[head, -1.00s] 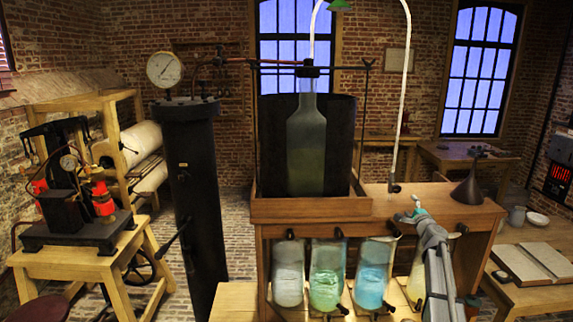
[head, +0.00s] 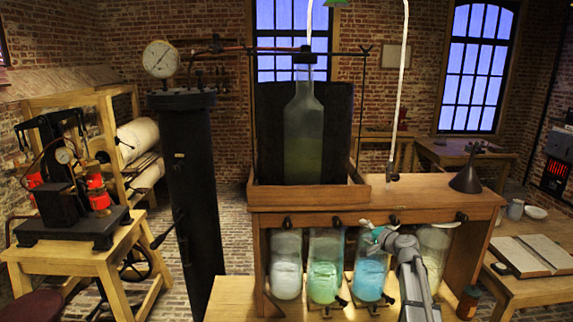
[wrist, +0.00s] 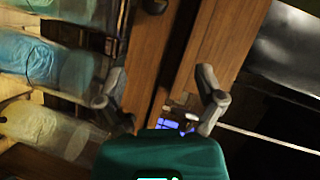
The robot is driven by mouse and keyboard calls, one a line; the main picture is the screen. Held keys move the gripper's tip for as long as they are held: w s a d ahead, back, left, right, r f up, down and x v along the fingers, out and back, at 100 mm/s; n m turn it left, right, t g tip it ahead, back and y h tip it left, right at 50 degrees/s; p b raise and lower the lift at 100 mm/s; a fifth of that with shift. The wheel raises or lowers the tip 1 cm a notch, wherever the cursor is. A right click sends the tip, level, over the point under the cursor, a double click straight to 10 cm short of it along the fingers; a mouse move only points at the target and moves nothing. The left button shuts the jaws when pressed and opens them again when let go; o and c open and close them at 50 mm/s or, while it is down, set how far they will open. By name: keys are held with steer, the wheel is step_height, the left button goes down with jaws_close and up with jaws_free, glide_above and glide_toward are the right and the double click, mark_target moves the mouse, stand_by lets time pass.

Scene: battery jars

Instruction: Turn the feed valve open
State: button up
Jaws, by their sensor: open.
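Several dark knobs sit in a row along the front rail of the wooden bench, above the glass jars: one at the left (head: 287,222), one beside it (head: 336,221), one near my gripper (head: 393,219) and one at the right (head: 461,216). I cannot tell which is the feed valve. My gripper (head: 369,229) is open and empty, in front of the rail and above the blue jar (head: 369,275). In the wrist view its fingers (wrist: 161,98) are apart with nothing between them. A dark knob (wrist: 155,5) shows at the top edge there.
A big bottle (head: 304,140) stands in a wooden tray on the bench (head: 425,196). A black funnel (head: 467,178) stands at its right end. A pale jar (head: 286,270) and a green jar (head: 325,270) stand below. A tall black cylinder (head: 195,190) with a gauge is at left.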

steer(key=s+a+f+n+g+h+b, duration=0.1)
steer(key=s+a+f+n+g+b, duration=0.25)
steer(key=s+a+f, duration=0.35)
steer(key=s+a+f+n+g+b, duration=0.3)
steer(key=s+a+f+n+g, duration=0.15)
steer(key=s+f, duration=0.55)
steer(key=s+f+n+g+h+b, duration=0.1)
steer(key=s+f+g+h+b, duration=0.1)
steer(key=s+f, duration=0.3)
steer(key=s+d+f+g+h+b, duration=0.1)
steer(key=s+f+g+h+b, duration=0.1)
steer(key=s, duration=0.9)
step_height(320, 180, down, 3)
steer(key=shift+s+r+n+g+h+b, duration=0.15)
steer(key=shift+s+n+g+h+b, duration=0.25)
steer(key=shift+g+h, duration=0.5)
